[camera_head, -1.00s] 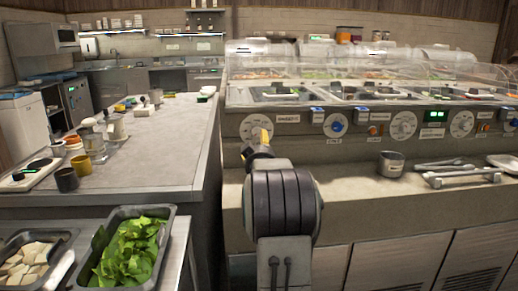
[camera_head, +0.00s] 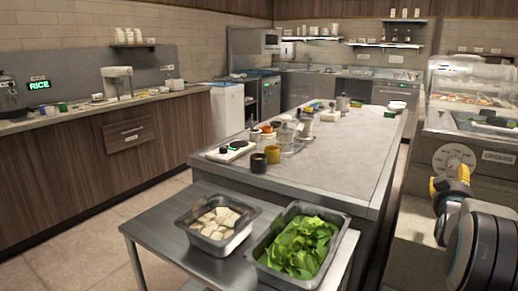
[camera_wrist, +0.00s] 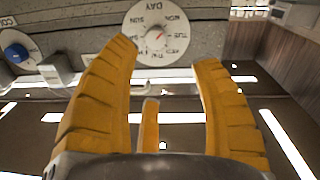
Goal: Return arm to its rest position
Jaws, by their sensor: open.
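My gripper (camera_wrist: 168,65) has yellow ribbed fingers. In the wrist view they stand apart with nothing between them, facing the counter front with a white dial (camera_wrist: 155,35) beyond the tips. In the head view my gripper (camera_head: 450,183) is at the right edge, in front of the sauce-well counter (camera_head: 478,160). My dark arm link fills the lower right corner and hides part of the counter.
A steel cart (camera_head: 165,225) in front holds a pan of pale pieces (camera_head: 217,222) and a pan of green leaves (camera_head: 300,245). Behind it is an island (camera_head: 340,155) with cups and a scale (camera_head: 231,150). Open floor (camera_head: 90,240) lies at left.

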